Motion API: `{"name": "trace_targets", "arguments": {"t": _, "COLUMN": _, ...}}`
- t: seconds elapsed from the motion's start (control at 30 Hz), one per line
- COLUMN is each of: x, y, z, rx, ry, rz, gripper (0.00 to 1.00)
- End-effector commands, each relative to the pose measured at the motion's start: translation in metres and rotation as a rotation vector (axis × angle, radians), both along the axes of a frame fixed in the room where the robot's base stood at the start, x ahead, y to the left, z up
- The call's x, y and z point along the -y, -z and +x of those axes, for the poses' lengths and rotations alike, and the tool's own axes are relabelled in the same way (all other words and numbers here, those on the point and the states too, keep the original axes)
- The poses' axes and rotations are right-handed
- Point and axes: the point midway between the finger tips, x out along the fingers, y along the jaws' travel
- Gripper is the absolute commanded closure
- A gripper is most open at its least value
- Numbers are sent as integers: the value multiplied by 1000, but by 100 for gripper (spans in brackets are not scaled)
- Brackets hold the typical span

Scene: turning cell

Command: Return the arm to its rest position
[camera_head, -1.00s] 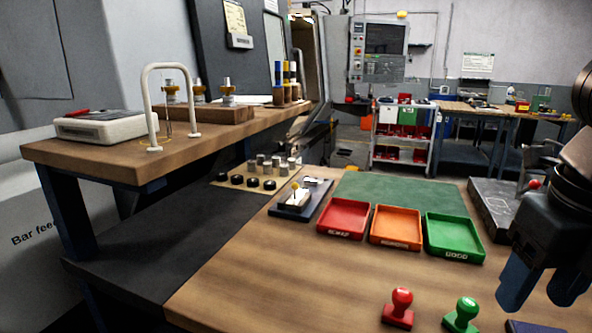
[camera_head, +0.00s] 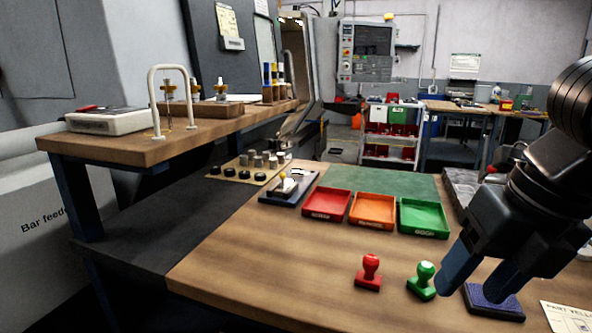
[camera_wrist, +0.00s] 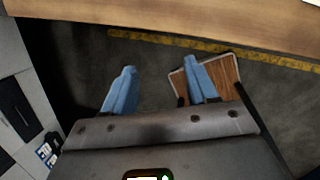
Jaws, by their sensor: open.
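My gripper (camera_head: 474,287) is at the right of the head view, in front of the near right part of the wooden bench (camera_head: 262,262). Its two blue fingers are apart with nothing between them. In the wrist view my gripper (camera_wrist: 160,85) is also open and empty. There it points down at the dark floor (camera_wrist: 155,62), with the bench edge (camera_wrist: 150,15) across the top. A brown wood-topped piece (camera_wrist: 222,75) lies low behind the right finger, partly hidden.
Red (camera_head: 369,270) and green (camera_head: 424,279) stamps and a dark ink pad (camera_head: 494,303) are on the bench near my fingers. Red (camera_head: 327,204), orange (camera_head: 373,211) and green (camera_head: 423,218) trays sit further back. A raised shelf (camera_head: 110,150) stands at left.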

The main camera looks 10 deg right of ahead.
Motion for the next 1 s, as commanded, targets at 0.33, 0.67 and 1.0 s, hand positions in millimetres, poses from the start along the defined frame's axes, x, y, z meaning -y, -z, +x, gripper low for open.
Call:
{"name": "trace_targets", "arguments": {"t": 0.33, "x": -80, "y": -13, "z": 32, "rx": 126, "ry": 140, "rz": 403, "gripper": 42}}
{"name": "trace_targets", "arguments": {"t": 0.67, "x": -158, "y": -48, "z": 62, "rx": 158, "ry": 441, "rz": 1034, "gripper": 42}}
{"name": "trace_targets", "arguments": {"t": 1.0, "x": -174, "y": -50, "z": 76, "rx": 48, "ry": 838, "rz": 1583, "gripper": 42}}
